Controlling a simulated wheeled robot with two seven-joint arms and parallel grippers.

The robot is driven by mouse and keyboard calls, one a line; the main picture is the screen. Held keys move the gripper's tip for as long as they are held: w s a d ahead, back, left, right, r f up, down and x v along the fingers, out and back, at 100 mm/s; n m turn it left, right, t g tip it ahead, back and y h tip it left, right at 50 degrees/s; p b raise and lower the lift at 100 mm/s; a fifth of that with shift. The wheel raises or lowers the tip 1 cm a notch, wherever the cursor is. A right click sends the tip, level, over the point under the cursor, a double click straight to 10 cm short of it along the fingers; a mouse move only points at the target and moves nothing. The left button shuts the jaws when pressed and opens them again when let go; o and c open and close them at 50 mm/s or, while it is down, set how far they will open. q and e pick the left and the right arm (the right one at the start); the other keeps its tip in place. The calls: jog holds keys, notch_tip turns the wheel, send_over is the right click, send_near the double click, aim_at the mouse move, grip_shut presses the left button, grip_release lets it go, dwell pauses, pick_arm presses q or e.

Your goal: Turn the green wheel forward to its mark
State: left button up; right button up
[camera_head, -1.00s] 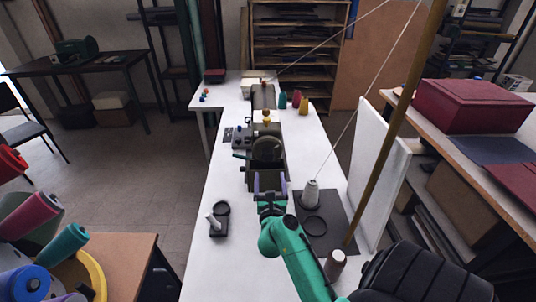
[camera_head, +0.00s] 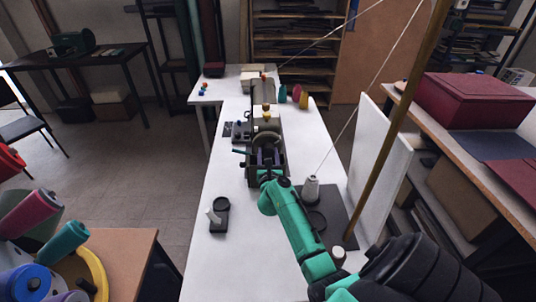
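The wheel (camera_head: 267,139) is a dark, dull green-grey disc on the near end of the grey machine on the white table. Its mark is too small to make out. My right gripper (camera_head: 268,155) is at the near side of the wheel, at the end of my teal arm. My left gripper is not in view.
A grey thread cone (camera_head: 311,189) stands on a dark mat right of my arm, beside a slanting wooden pole (camera_head: 391,130). A small black holder (camera_head: 219,216) with a white piece lies left. Coloured cones (camera_head: 303,94) stand farther back. The table's left front is clear.

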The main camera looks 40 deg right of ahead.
jog(key=shift+n, duration=0.3)
jog(key=shift+r+p, duration=0.1)
jog(key=shift+p, duration=0.3)
jog(key=n+p, duration=0.1)
jog(key=n, duration=0.2)
jog(key=shift+p, duration=0.4)
jog(key=n+p, duration=0.2)
jog(key=n, duration=0.2)
jog(key=shift+n, duration=0.4)
jog(key=n+p, duration=0.1)
jog(key=n, duration=0.4)
jog(key=shift+s+p, duration=0.1)
jog(key=shift+p, duration=0.3)
jog(key=n+p, duration=0.1)
jog(key=n, duration=0.3)
jog(key=shift+n, duration=0.3)
